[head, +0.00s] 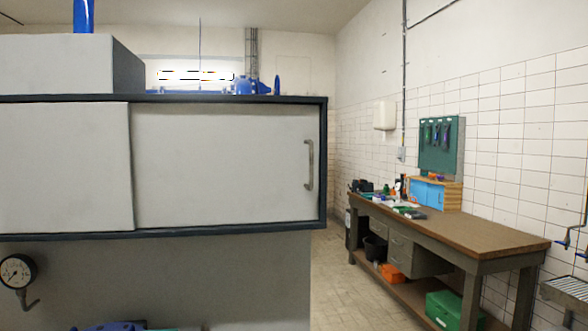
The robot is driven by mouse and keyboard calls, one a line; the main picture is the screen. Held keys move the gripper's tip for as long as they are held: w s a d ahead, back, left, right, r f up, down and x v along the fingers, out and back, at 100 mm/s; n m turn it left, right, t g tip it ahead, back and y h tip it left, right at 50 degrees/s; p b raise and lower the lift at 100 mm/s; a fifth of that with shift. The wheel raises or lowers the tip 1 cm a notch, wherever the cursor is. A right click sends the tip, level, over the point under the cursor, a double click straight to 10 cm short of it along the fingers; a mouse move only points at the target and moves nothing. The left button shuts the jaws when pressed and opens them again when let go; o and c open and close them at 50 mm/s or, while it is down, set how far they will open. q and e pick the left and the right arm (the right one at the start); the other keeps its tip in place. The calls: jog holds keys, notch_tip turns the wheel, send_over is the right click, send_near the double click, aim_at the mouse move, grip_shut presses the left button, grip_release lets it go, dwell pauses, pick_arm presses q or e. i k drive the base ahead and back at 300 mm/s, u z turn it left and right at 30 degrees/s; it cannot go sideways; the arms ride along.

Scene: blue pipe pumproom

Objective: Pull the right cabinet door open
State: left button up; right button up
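The cabinet (150,234) fills the left half of the head view, with a dark frame and light grey doors. Its right door (215,165) looks flush in the frame and shut. An upright metal bar handle (309,165) sits near the door's right edge. The left door (62,168) overlaps or meets it at a vertical edge and runs out of the picture at the left. Neither of my grippers shows in this view.
A grey box (58,64) stands on top of the cabinet. A pressure gauge (16,272) is below it at the left. A wooden workbench (465,232) with tools stands along the right wall. Clear floor (335,270) lies between cabinet and bench.

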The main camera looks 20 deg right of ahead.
aim_at(207, 164)
jog(key=k, duration=1.05)
jog(key=z, duration=0.7)
jog(key=i, duration=2.1)
jog(key=u, duration=0.55)
